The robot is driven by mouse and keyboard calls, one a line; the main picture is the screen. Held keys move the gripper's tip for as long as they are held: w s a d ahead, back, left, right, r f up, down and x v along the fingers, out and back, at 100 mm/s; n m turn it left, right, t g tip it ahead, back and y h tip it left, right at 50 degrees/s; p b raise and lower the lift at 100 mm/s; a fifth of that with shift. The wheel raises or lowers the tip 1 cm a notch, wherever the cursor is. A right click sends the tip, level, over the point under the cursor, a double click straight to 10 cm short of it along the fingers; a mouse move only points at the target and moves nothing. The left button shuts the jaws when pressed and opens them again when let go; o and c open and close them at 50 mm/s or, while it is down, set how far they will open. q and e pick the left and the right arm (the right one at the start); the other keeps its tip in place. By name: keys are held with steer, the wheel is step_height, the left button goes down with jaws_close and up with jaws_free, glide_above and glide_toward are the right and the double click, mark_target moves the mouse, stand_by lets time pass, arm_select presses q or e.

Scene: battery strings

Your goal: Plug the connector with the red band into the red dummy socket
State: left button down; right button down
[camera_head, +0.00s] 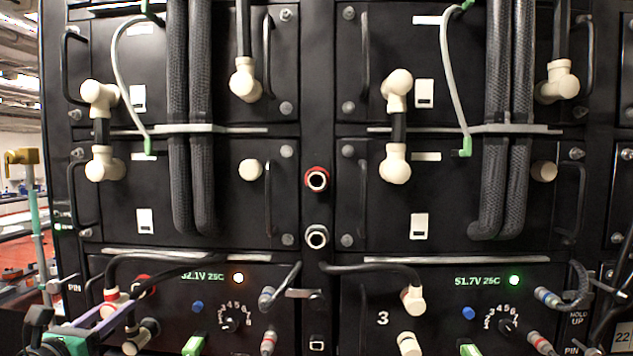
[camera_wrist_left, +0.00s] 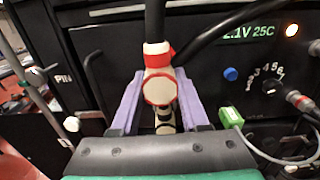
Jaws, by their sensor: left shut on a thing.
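The cream connector with the red band (camera_head: 111,299) is at the lower left of the head view, with a black cable rising from it. In the left wrist view the connector (camera_wrist_left: 158,62) shows its red band and a round red-rimmed face. My left gripper (camera_head: 112,318) comes in from the lower left with purple fingers. In the left wrist view the fingers lie on both sides of the connector, shut on it. The red dummy socket (camera_head: 317,179) is an empty red-ringed port on the post between the two racks. My right gripper is not in view.
A pale-ringed socket (camera_head: 317,237) is just below the red one. Another cream connector (camera_head: 413,299) is on the right unit. Thick black hoses (camera_head: 190,130) hang on the left rack. A handle (camera_head: 268,205) stands left of the post. A green plug (camera_wrist_left: 231,116) is right of the fingers.

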arm_select(q)
steer(key=shift+s+p, duration=0.4)
steer(key=shift+s, duration=2)
